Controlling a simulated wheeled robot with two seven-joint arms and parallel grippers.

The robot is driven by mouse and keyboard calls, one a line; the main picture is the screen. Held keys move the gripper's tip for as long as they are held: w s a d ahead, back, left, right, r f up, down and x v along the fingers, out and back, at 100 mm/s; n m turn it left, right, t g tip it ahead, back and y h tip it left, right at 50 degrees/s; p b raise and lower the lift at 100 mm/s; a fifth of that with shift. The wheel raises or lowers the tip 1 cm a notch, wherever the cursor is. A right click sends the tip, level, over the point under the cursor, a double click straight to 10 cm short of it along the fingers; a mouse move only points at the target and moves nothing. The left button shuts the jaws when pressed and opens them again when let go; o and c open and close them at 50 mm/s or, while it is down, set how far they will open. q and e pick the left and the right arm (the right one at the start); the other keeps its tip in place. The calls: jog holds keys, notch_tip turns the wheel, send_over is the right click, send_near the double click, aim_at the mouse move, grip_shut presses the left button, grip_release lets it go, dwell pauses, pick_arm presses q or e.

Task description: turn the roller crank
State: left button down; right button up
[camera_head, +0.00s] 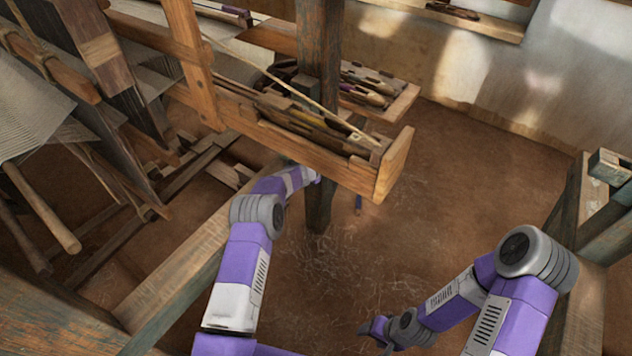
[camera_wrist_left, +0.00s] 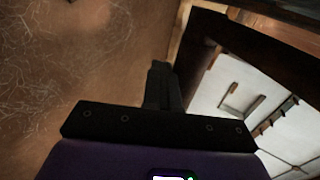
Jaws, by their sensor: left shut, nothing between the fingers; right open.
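I cannot clearly pick out the roller crank in either view. My left arm reaches under the wooden shuttle box of the loom in the head view, and its gripper is hidden there behind the beam and post. In the left wrist view the left gripper (camera_wrist_left: 162,85) is shut and empty, with dark fingers over brown floor beside a dark wooden frame. My right gripper (camera_head: 372,328) is open and empty, low over the floor at bottom centre right in the head view, away from the loom.
The shuttle box (camera_head: 330,165) juts out above my left forearm. A dark upright post (camera_head: 318,80) stands at it. Wooden beams (camera_head: 195,275) border the left, another frame (camera_head: 590,225) the right. Strewn earthen floor (camera_head: 450,190) lies between.

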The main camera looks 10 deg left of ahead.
jog(key=shift+s+d+f, duration=0.15)
jog(key=shift+s, duration=0.15)
dwell(0.5)
dwell(0.4)
